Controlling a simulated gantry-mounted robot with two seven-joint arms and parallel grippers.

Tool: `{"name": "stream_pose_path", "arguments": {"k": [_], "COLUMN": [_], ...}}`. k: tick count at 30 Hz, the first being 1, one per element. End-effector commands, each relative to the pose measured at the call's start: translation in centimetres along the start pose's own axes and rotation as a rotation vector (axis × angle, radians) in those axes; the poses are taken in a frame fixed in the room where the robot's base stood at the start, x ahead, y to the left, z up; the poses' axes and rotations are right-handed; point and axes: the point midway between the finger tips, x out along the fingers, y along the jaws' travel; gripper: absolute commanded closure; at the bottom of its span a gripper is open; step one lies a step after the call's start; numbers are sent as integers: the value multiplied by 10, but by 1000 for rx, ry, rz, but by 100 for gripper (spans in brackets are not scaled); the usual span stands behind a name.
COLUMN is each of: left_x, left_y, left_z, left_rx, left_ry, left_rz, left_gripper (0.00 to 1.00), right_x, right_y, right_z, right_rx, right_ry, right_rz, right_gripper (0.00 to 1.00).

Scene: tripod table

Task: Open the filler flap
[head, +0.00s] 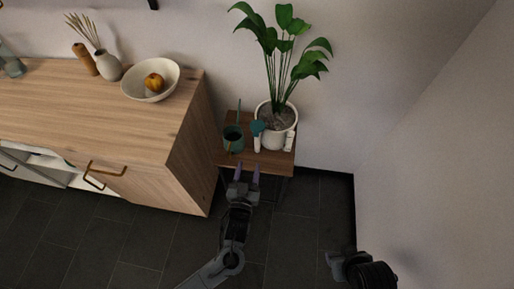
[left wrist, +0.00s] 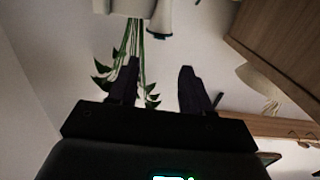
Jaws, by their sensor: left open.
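A white plant pot (head: 284,119) stands on a small wooden table. On its front left is a short white spout (head: 257,144) with a round teal piece (head: 258,127) at its top, which looks like the filler flap; how far it is open I cannot tell. In the left wrist view, upside down, the white spout (left wrist: 160,18) and a teal edge show at the top. My left gripper (head: 242,164) is open and empty at the table's front edge, in front and left of the spout. Its fingers (left wrist: 157,78) also show apart in the wrist view. My right gripper (head: 333,265) is low at the right, its jaws unclear.
A dark green cup (head: 233,144) with thin sticks stands left of the pot on the small table (head: 274,168). A wooden sideboard (head: 185,160) with a bowl (head: 150,81) rises close on the left. Leaves (head: 285,40) spread above the pot.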

Motion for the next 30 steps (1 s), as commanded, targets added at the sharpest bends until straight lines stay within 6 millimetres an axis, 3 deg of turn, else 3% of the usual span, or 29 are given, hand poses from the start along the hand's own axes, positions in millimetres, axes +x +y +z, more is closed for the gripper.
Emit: {"name": "stream_pose_path", "arguments": {"k": [1,8,24,30], "left_x": [4,19,98,114], "left_y": [-1,-1,-1,-1], "left_z": [6,4,2,1], "left_rx": [1,3,3,2], "left_ry": [10,27,28,25], "left_rz": [0,0,0,0], "left_gripper": [51,51,51,51], "right_x": [11,19,38,42], "right_y": [-2,-3,1,1], "right_z": [4,6,13,14], "right_rx": [2,9,-4,-3], "right_ry": [0,1,0,0], "right_rz": [-4,-8,6,5], "right_gripper": [57,57,57,57]}}
